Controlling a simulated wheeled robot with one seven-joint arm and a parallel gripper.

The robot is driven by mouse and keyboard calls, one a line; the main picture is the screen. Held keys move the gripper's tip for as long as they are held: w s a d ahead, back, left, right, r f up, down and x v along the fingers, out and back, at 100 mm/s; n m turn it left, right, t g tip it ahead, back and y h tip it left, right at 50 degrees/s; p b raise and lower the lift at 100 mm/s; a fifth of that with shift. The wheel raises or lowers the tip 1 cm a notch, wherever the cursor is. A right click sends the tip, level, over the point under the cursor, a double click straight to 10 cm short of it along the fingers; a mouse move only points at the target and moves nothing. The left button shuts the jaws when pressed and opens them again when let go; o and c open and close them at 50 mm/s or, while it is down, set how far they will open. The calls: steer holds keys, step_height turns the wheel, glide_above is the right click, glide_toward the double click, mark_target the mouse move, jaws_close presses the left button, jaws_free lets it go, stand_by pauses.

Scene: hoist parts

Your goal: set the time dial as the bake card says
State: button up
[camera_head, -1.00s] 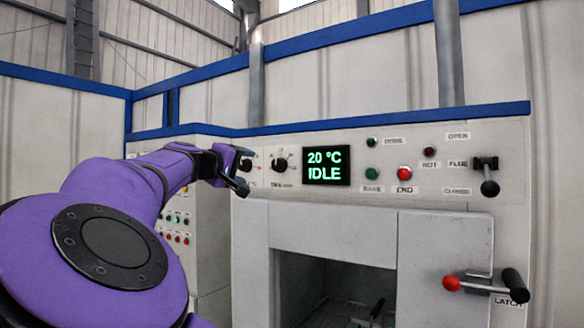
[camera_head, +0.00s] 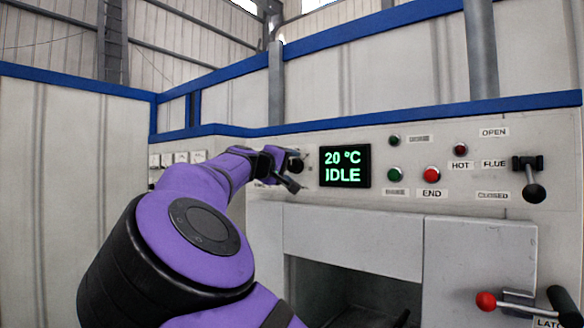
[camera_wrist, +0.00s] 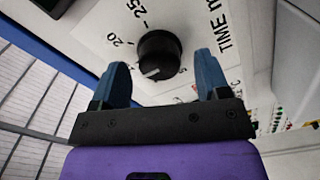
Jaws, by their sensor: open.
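The time dial (camera_wrist: 160,48) is a round black knob on a white scale plate, large in the wrist view. A pale pointer mark on it faces the lower edge of that picture. The numbers 20 and 25 and part of the word TIME are readable around it. My gripper (camera_wrist: 161,72) is open, with its blue fingers either side of the knob's near part and gaps showing to both. I cannot tell how deep the fingers reach. In the head view my gripper (camera_head: 289,178) is at the panel, left of the display, covering much of the dial. No bake card is recognisable.
The display (camera_head: 345,166) reads 20 °C IDLE. Right of it are green buttons, a red END button (camera_head: 432,174), the HOT lamp (camera_head: 460,149) and the flue lever (camera_head: 533,185).

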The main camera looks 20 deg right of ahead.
steer(key=shift+x, duration=0.85)
steer(key=c, duration=0.8)
steer(key=shift+m, duration=0.3)
steer(key=m, duration=0.4)
steer(key=shift+m, duration=0.3)
steer(key=shift+f+m, duration=0.1)
steer(key=shift+m, duration=2.1)
